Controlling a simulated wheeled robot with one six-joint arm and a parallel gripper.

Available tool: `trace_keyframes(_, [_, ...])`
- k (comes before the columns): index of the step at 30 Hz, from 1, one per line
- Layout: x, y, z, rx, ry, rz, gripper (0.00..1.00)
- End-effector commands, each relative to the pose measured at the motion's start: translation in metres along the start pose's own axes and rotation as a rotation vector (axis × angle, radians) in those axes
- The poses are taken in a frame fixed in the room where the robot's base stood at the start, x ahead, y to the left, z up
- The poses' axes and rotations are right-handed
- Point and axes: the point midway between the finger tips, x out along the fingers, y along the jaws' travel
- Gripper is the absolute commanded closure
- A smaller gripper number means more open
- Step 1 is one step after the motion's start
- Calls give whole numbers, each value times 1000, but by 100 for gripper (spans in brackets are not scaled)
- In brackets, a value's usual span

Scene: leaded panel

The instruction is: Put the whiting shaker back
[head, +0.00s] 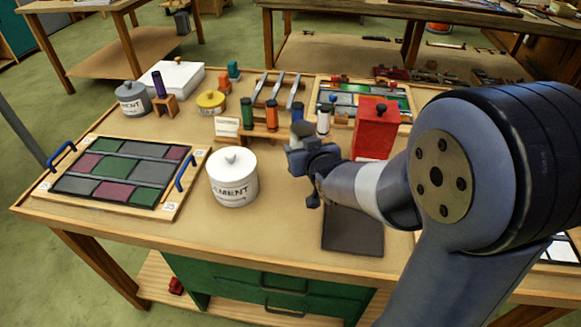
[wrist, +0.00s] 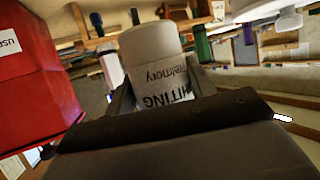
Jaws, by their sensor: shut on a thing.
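The whiting shaker (wrist: 155,62) is a white cylinder with a rounded pale end and a printed label. In the wrist view it sits between the two fingers of my gripper (wrist: 160,92), which is shut on it. In the head view my gripper (head: 303,158) is above the table, left of the red box and right of the white cement pot. There the shaker is mostly hidden and hard to make out. A wooden rack (head: 262,134) with green, orange and dark-capped bottles stands just behind the gripper.
The red box (head: 376,128) stands close right of my gripper; it also shows in the wrist view (wrist: 35,75). The cement pot (head: 233,178) stands to the left. A dark mat (head: 352,232) lies in front. A leaded panel (head: 125,170) lies at far left.

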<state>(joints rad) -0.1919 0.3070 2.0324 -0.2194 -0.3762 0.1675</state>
Motion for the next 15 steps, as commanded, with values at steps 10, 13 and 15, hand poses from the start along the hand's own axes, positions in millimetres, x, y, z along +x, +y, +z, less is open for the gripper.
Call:
trace_keyframes(10, [16,0,40,1,-5,0,78])
trace_keyframes(13, [21,0,50,0,-2,0,78])
trace_keyframes(15, [22,0,52,0,0,0,78])
